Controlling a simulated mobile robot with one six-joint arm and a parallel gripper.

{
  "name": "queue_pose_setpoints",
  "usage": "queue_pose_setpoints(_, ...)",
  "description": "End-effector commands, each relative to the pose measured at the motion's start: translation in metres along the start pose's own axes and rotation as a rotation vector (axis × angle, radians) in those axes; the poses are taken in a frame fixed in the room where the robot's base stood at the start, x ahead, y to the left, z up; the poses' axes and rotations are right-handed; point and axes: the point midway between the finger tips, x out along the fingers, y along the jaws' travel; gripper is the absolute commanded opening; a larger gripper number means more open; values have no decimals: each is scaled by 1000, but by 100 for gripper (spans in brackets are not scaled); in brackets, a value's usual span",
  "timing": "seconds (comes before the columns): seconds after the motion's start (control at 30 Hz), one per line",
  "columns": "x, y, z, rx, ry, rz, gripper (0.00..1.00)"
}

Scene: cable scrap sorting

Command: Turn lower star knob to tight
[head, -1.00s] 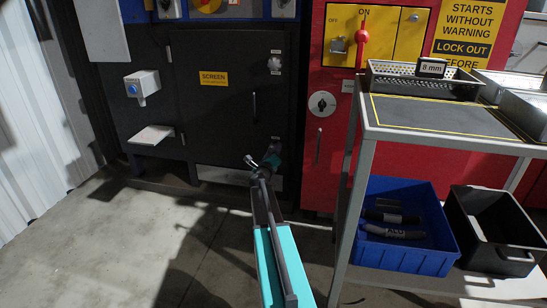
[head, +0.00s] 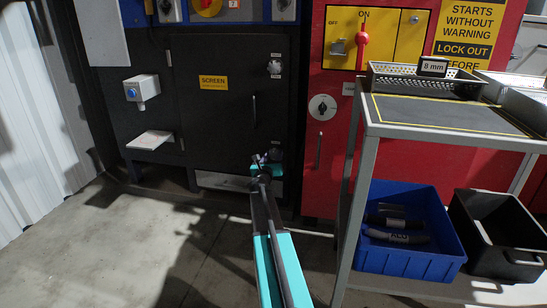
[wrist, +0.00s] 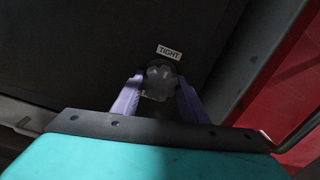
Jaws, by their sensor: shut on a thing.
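The lower star knob (wrist: 160,73) is a pale, lobed knob on the dark panel, with a TIGHT label (wrist: 169,52) just above it in the wrist view. My gripper (wrist: 160,83) has its two lilac fingers on either side of the knob, shut on it. In the head view my gripper (head: 268,157) is low at the right side of the dark SCREEN door (head: 215,120) and hides the lower knob. The upper star knob (head: 274,67) is pale and sits near the door's top right corner, between small labels.
A red cabinet (head: 335,160) with a yellow switch panel stands to the right. A grey cart (head: 450,138) holds trays on top and a blue bin (head: 410,255) and black bin (head: 500,265) below. The floor at left is clear.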

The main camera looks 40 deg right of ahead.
Motion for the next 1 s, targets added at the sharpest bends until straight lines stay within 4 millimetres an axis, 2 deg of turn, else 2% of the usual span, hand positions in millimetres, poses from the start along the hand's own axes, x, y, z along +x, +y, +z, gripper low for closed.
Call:
queue_pose_setpoints(0.23, 0, -2, -1, 5, 2, -3, 17)
queue_pose_setpoints(0.27, 0, -2, -1, 5, 1, -3, 43)
queue_pose_setpoints(0.37, 0, -2, -1, 3, 1, -3, 58)
queue_pose_setpoints(0.77, -2, 0, 0, 1, 0, -1, 58)
queue_pose_setpoints(1.0, -15, -1, 1, 1, 1, 0, 58)
